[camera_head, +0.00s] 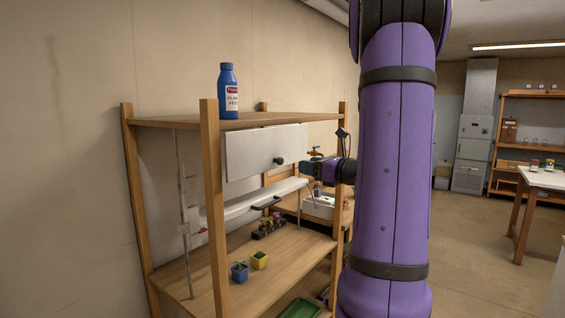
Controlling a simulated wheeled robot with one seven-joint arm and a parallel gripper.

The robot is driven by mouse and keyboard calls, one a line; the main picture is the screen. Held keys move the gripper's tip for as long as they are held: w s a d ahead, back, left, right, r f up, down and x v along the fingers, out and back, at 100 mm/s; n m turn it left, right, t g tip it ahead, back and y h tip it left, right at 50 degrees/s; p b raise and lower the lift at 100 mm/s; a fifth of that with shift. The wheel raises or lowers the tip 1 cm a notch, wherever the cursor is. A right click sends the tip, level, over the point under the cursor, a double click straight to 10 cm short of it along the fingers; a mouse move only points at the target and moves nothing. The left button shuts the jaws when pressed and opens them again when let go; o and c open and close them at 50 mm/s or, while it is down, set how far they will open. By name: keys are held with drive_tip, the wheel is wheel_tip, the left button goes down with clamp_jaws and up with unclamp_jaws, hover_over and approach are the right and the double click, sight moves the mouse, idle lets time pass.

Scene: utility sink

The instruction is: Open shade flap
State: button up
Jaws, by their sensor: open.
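The shade flap appears to be the flat white panel (248,156) hanging below the top board of the wooden shelf unit. It hangs nearly upright, and a dark round knob (279,161) sticks out low on its right half. My gripper (309,163) is open, just right of the panel and knob, and looks empty. A gap shows between it and the knob in the picture; their difference in depth is hard to tell. My purple arm hides what lies behind it.
A blue bottle (228,91) stands on the top board. Below the panel are a long white bar (240,206) with a black handle (266,203), small potted plants (239,271), and a right front post (340,210) near my gripper. Open floor lies right.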

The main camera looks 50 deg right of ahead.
sight(282, 160)
drive_tip(key=w, duration=0.7)
drive_tip(key=w+a, duration=0.1)
drive_tip(key=w, duration=0.2)
drive_tip(key=shift+w, duration=0.15)
drive_tip(key=shift+c, duration=0.4)
clamp_jaws()
